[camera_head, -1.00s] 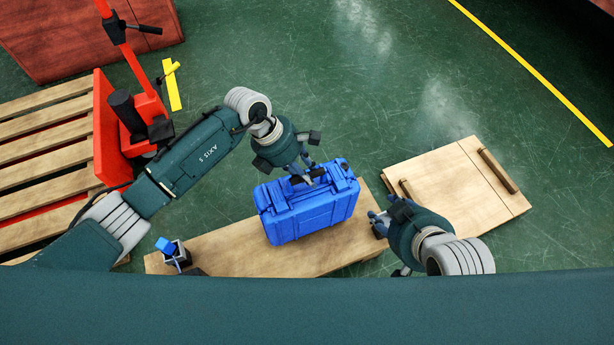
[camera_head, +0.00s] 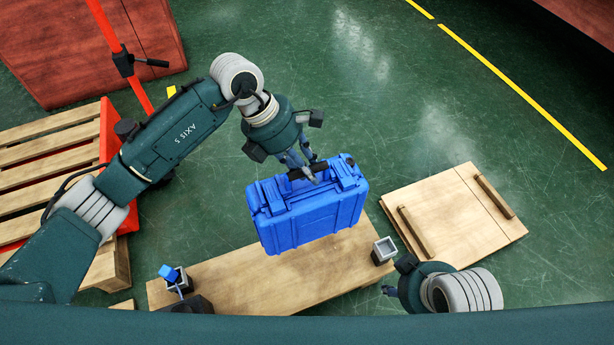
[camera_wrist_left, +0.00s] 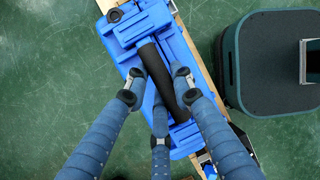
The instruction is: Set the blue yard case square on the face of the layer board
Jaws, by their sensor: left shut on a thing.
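The blue yard case (camera_head: 310,212) is upright over the wooden bench and seems lifted slightly off it. My left gripper (camera_head: 308,170) is shut on its dark top handle. The wrist view shows the fingers (camera_wrist_left: 160,85) around the handle on the blue case (camera_wrist_left: 128,32). A pale wooden board with two raised strips, seemingly the layer board (camera_head: 447,222), lies on the floor to the right. The case is left of it and apart from it. My right gripper (camera_head: 391,291) is near the bench's right end, away from the case; its fingers are too small to judge.
The bench (camera_head: 235,277) carries a small grey open box (camera_head: 384,250) at its right end and a blue item in a holder (camera_head: 174,276) at its left end. A slatted pallet (camera_head: 45,160) and red pallet jack stand left. Green floor is clear behind the board.

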